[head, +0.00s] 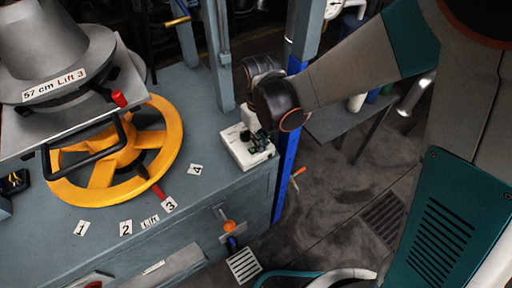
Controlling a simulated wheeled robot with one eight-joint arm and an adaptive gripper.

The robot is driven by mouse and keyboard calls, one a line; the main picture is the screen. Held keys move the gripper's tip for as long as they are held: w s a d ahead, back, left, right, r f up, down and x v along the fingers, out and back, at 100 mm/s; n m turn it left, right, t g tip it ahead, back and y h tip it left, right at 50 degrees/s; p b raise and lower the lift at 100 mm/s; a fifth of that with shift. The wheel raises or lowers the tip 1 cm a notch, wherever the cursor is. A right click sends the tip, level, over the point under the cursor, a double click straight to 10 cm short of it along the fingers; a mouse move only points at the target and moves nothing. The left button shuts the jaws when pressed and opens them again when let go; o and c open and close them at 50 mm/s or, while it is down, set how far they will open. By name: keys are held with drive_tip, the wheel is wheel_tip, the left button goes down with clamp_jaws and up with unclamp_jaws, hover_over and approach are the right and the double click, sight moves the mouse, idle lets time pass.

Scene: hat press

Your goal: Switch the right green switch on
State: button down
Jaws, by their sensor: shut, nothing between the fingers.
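A white switch box (238,153) stands on the grey bench top near its right edge, with small green and black parts on top. Which of these is the right green switch, and whether it is on or off, I cannot tell. My wrist is just above and behind the box. My gripper (262,142) is small and dark here, low over the right part of the box, and it is shut with nothing held. Its fingertips blend with the dark and green parts, so contact cannot be told. My wrist and gripper hide part of the box.
A yellow handwheel (170,135) and a grey cone marked "Lift 3" (45,45) fill the left of the bench. A blue post (288,150) stands just right of the box. Number labels lie on the bench.

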drive_tip(key=shift+r+p, duration=2.35)
drive_tip(key=shift+r, duration=1.1)
